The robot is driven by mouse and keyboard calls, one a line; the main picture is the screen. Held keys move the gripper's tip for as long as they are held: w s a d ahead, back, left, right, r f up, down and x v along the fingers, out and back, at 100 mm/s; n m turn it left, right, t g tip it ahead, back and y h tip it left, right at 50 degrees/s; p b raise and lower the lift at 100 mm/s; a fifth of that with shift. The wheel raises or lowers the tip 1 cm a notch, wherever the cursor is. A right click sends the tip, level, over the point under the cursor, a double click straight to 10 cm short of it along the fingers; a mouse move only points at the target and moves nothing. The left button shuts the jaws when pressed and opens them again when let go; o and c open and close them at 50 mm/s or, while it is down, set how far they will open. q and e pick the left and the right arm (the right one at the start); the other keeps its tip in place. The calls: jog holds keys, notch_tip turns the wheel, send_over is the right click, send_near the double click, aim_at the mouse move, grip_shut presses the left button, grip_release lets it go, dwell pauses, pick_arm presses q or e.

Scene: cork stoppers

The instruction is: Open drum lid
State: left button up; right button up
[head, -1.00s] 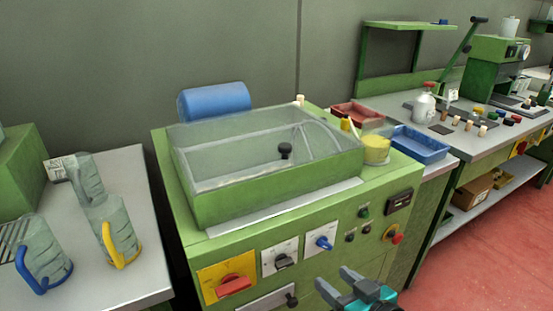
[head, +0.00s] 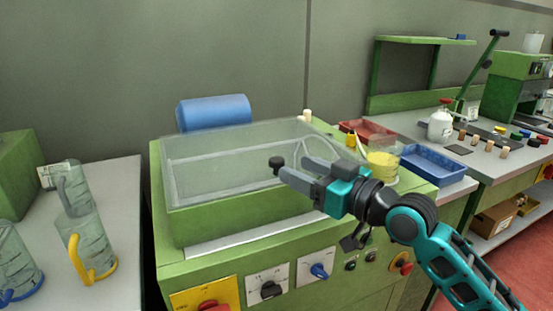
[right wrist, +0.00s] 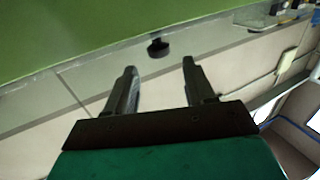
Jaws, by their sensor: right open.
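The drum lid (head: 225,160) is a clear cover lying closed over the green drum housing (head: 250,211). A black knob (head: 276,163) sits on the lid; a dark round knob also shows beyond my fingers in the right wrist view (right wrist: 159,47). My right gripper (head: 293,168) is open and empty, its fingertips close to the knob on its right side. In the right wrist view the knob lies ahead, roughly in line with the gap between the two fingers (right wrist: 160,75), apart from them. My left gripper is not in view.
A blue cylinder (head: 213,112) lies behind the housing. A beaker with yellow contents (head: 383,165), a red tray (head: 366,132) and a blue tray (head: 433,164) stand to the right. Jugs (head: 92,245) stand on the left table. Control knobs (head: 320,271) line the front panel.

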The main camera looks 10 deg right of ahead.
aim_at(282, 162)
jog(key=x, duration=0.6)
jog(key=shift+w+a, duration=0.25)
jog(key=shift+w, duration=0.1)
jog(key=shift+c, duration=0.5)
grip_shut()
